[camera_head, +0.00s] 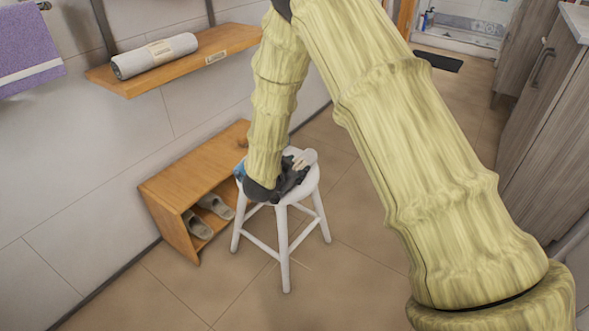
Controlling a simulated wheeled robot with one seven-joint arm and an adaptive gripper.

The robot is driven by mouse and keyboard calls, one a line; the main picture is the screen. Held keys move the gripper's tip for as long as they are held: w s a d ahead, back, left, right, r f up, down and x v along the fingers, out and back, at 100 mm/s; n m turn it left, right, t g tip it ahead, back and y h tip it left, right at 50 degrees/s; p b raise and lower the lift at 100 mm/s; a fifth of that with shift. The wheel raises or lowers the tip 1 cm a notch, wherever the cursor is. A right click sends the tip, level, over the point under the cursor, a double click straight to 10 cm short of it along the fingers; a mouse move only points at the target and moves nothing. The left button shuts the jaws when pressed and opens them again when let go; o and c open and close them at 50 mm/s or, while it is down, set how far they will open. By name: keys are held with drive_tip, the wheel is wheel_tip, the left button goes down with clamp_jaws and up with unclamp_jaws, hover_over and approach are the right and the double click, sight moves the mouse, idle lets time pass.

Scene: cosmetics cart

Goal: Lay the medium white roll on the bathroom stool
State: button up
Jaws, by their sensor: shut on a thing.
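The white bathroom stool (309,187) stands on the tiled floor in the head view, its seat partly covered by my arm and gripper. My dark gripper (297,170) is low over the seat, shut on a small whitish roll (308,157). The roll shows only in part, at the far right of the seat behind the fingers. I cannot tell whether it touches the seat. Another rolled towel (155,56), light grey-white with a paper band, lies on the wooden wall shelf.
A wooden shoe bench (170,195) with grey slippers (206,216) stands close left of the stool. The wall shelf (230,42) juts out above. A purple towel (30,50) hangs at left. Grey cabinets (540,100) stand right. Floor in front of the stool is clear.

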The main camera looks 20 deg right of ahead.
drive_tip(key=o, duration=1.1)
drive_tip(key=shift+s+r, duration=0.1)
drive_tip(key=shift+r, duration=0.1)
drive_tip(key=p+v, duration=0.3)
drive_tip(key=v, duration=0.7)
drive_tip(key=shift+s+a+r+p, duration=0.15)
drive_tip(key=shift+a+p, duration=0.05)
drive_tip(key=shift+p, duration=0.2)
drive_tip(key=shift+s+a+r, duration=0.2)
drive_tip(key=shift+s+a, duration=0.2)
drive_tip(key=shift+s, duration=0.05)
